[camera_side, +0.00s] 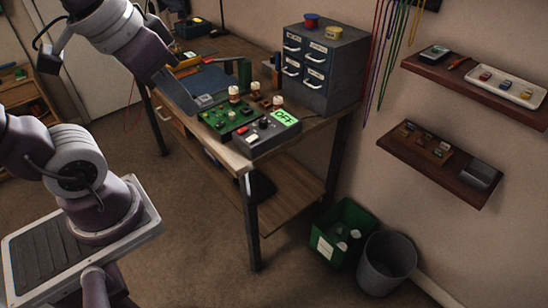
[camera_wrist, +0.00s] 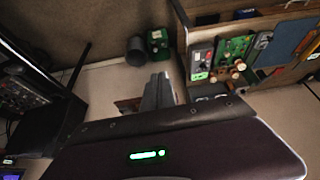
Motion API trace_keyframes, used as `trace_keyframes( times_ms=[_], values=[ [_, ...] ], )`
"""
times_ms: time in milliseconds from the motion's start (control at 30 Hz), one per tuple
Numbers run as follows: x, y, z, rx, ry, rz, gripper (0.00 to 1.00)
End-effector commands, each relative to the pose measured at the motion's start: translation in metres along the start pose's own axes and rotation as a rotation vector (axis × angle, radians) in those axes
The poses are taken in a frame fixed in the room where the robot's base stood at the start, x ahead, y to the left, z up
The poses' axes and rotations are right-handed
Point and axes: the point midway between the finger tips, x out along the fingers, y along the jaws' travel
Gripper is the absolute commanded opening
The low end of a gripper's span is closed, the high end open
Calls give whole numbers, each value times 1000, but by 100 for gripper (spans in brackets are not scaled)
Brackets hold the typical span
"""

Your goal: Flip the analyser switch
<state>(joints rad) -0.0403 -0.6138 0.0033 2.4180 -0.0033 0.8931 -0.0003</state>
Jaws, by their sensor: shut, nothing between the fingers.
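The analyser (camera_side: 268,134) is a grey box near the front corner of the workbench. Its green display (camera_side: 285,117) reads OFF. A small red and white switch (camera_side: 252,137) and a dark knob (camera_side: 264,122) sit on its top face. The analyser also shows in the wrist view (camera_wrist: 200,60), at the upper right, its switch too small to make out. My gripper (camera_side: 188,106) is shut and empty, to the left of the analyser and apart from it. In the wrist view my gripper (camera_wrist: 158,80) shows its fingers together.
A green circuit board (camera_side: 227,116) with several white-capped parts lies beside the analyser. A grey drawer cabinet (camera_side: 322,65) stands behind. A green crate (camera_side: 342,232) and a grey bin (camera_side: 387,263) stand on the floor. Wall shelves (camera_side: 440,165) are at the right.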

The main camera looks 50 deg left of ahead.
Motion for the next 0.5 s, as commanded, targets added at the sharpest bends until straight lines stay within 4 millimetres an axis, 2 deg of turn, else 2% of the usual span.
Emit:
trace_keyframes(
  times_ms=[33,167,400,500],
  values=[
    [-3,3,14,21,24,8,0],
    [-5,6,30,43,47,16,0],
    [-5,6,30,43,46,15,0],
    [-5,3,18,42,29,7,0]
  ],
)
